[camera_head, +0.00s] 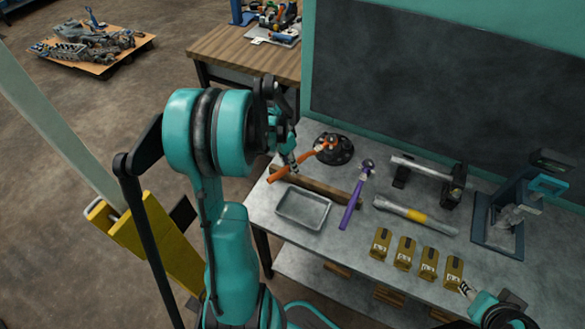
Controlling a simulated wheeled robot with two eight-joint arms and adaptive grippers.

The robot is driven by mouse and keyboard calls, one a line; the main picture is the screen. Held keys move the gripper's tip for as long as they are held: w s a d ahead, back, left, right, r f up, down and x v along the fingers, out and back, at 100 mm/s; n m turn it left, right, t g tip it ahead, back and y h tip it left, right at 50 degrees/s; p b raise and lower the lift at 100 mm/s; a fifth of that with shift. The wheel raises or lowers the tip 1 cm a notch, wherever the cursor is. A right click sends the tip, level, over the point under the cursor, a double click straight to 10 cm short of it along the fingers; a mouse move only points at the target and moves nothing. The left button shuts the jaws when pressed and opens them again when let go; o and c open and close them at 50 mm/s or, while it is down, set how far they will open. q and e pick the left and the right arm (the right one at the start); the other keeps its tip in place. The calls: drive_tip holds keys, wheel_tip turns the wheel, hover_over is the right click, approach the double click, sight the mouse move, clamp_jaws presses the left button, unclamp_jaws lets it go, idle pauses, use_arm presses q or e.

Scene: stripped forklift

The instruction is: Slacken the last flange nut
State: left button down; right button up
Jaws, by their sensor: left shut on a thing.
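A dark round flange (343,153) sits at the back left of the grey workbench, with small orange details on top. My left gripper (290,163) is shut on an orange-handled tool (279,174) just left of the flange. The tool's head end reaches the flange's left edge; whether it sits on a nut is too small to tell. Individual flange nuts cannot be made out. My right gripper (466,289) is at the lower right, beside the yellow labelled blocks (428,262); its opening is unclear.
A blue stand (500,215) is at the right.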

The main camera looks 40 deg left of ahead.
use_arm(q)
drive_tip(key=shift+f, duration=0.1)
idle(0.4)
drive_tip(key=shift+f+b, duration=1.45)
drive_tip(key=shift+f, duration=0.1)
drive_tip(key=shift+r, duration=0.1)
